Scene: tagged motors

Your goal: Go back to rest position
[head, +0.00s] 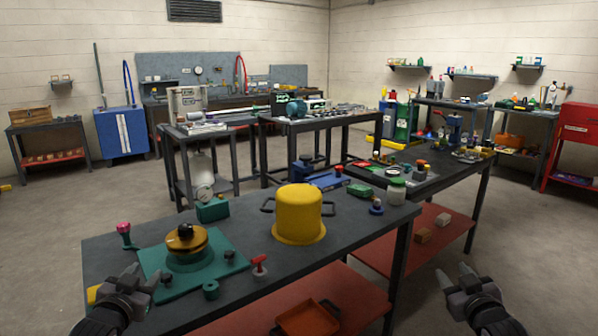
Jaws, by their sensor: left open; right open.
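My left gripper (141,279) is open and empty at the lower left, by the near left corner of the dark workbench (330,256). My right gripper (456,280) is open and empty at the lower right, over the floor and apart from the bench. A large yellow pot-shaped part (299,213) with dark side handles stands upright on the bench. A round brass-coloured part (187,239) sits on a green base plate (220,276) at the left of the bench. No tags are readable.
Small parts stand around them: a pink-topped one (124,232), a red-handled one (259,265) and a green box (212,210). A red-brown lower shelf (355,300) holds an orange tray (307,320). More laden benches stand behind. The floor (540,240) at right is clear.

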